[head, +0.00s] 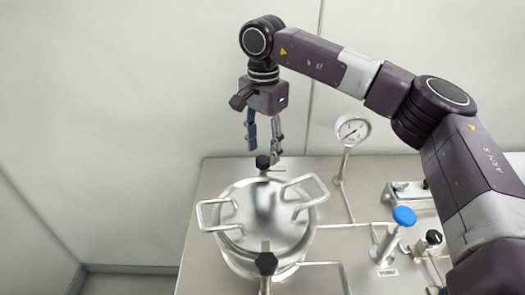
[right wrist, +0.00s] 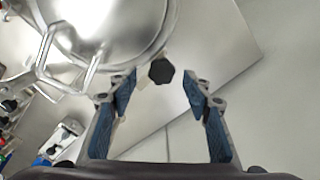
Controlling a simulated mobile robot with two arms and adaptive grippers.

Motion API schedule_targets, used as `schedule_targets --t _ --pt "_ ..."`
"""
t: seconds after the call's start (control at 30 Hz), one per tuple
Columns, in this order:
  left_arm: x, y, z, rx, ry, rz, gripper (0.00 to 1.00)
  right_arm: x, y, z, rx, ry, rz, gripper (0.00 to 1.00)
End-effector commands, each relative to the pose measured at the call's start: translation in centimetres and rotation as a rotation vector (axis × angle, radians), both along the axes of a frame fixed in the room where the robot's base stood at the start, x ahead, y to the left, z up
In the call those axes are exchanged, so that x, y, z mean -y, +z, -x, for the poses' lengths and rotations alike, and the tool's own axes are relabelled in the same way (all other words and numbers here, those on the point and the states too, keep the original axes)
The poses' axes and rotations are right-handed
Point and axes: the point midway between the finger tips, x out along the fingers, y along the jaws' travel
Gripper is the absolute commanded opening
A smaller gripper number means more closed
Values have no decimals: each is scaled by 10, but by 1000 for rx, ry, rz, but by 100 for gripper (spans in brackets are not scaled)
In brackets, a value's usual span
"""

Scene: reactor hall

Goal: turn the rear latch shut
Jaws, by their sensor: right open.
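The rear latch (head: 262,163) is a black knob at the back edge of the steel vessel's lid. In the right wrist view the black knob (right wrist: 161,71) appears between and just beyond my open fingertips. My right gripper (head: 264,147) points down above the rear latch, jaws open and empty, with blue pads. It also shows in the right wrist view (right wrist: 160,80). The vessel lid (head: 262,215) is round and shiny with two loop handles. A second black latch knob (head: 266,263) is at the front of the vessel. My left gripper is not in view.
A pressure gauge (head: 352,130) stands on a stem right of the vessel. A blue-topped valve (head: 404,216) and a black knob (head: 434,238) are farther right on the steel table (head: 208,180). Thin pipes run from the vessel. A wall stands behind.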

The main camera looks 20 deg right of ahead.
Motion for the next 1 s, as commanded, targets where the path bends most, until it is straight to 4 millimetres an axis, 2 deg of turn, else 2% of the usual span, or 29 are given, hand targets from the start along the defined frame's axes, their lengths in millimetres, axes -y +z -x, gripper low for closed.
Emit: schedule_targets --t 0.2,0.37,0.5,0.9,1.0 --pt "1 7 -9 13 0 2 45 0 -22 0 -1 0 0 45" --pt "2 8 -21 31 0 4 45 0 -26 0 1 0 0 45" --pt "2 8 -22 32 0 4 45 0 -26 0 1 0 0 45" --pt "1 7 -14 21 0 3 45 0 -25 0 1 0 0 3" --pt "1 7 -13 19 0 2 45 0 -25 0 1 -2 0 3"
